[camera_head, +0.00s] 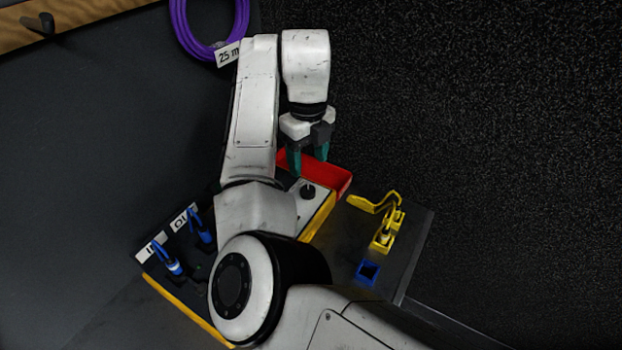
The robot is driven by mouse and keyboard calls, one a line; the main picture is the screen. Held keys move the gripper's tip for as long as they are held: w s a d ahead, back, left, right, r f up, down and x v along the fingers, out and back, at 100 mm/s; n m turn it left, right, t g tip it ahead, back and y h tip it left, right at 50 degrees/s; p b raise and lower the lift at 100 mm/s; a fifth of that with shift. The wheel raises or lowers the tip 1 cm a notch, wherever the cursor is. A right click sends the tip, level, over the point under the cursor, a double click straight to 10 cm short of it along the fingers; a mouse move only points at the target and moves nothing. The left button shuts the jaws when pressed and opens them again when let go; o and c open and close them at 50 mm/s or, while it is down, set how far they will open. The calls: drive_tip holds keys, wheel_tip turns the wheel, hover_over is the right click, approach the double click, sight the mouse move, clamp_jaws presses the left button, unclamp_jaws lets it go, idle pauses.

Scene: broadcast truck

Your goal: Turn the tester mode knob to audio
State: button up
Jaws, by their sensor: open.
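The tester (325,209) is a yellow-edged box with a pale top plate, partly hidden behind my arm. A small dark round knob (308,191) stands on that plate. Its pointer direction and any mode labels are too small to read. My gripper (308,165) has teal fingers, points down and is open and empty. It is just above the knob in the picture, near the red tray; I cannot tell its height over the knob.
A red tray (338,178) lies behind the tester. To the right are a yellow holder with a yellow cable (384,238) and a blue square socket (367,272). Blue plugs (173,268) stand at the left by labels. A purple cable coil (196,48) tagged "25 m" hangs at the back.

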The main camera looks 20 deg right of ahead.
sight(308, 189)
wheel_tip(308, 189, down, 9)
drive_tip(key=shift+r, duration=0.2)
drive_tip(key=shift+c, duration=0.2)
drive_tip(key=c, duration=1)
drive_tip(key=shift+r, duration=0.1)
